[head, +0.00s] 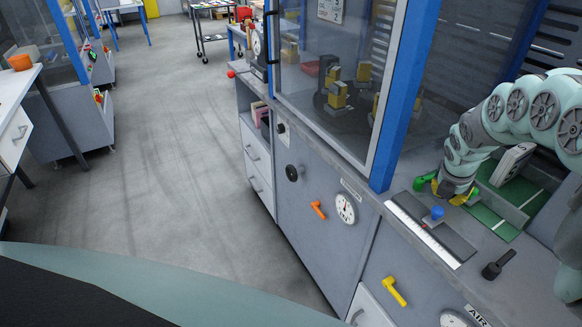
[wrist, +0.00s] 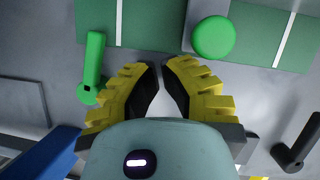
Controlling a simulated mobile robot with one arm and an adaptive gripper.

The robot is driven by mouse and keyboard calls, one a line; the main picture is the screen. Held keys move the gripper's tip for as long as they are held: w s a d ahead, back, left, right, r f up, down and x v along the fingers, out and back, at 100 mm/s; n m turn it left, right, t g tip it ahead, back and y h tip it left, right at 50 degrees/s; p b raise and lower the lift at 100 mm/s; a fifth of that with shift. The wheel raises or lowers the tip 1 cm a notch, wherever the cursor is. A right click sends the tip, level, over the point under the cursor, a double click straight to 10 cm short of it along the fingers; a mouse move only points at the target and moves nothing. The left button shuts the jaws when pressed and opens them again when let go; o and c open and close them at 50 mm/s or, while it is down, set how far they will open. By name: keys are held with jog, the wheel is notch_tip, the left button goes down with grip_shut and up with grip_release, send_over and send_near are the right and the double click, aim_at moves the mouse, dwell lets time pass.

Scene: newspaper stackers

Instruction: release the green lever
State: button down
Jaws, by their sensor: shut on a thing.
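The green lever (wrist: 94,62) lies to the left of my gripper in the wrist view, its pivot end beside the outer side of the left yellow finger. In the head view, the green lever (head: 424,182) shows at the left of my gripper (head: 452,196), low over the counter. In the wrist view my gripper (wrist: 161,66) has its fingertips drawn close together. I cannot make out what is between them. A round green knob (wrist: 213,38) lies ahead and right of the fingertips, apart from them.
Green panels with white lines (wrist: 268,35) lie ahead. A black lever (head: 497,265) stands right of a ruler strip (head: 423,230) and a blue knob (head: 437,212). A blue post (head: 402,100) rises left of my arm. Orange (head: 318,210) and yellow (head: 394,291) handles are on the cabinet front.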

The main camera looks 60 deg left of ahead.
jog(key=shift+s+d+r+p, duration=0.1)
jog(key=shift+d+r+p, duration=0.15)
jog(key=shift+d, duration=0.35)
jog(key=shift+s+d+r+p, duration=0.1)
jog(key=shift+d+r, duration=0.25)
jog(key=shift+d, duration=0.2)
notch_tip(320, 180, up, 8)
jog(key=s+d+p, duration=0.1)
jog(key=d+p, duration=0.1)
jog(key=p, duration=0.4)
jog(key=shift+d, duration=0.15)
jog(key=shift+f, duration=0.1)
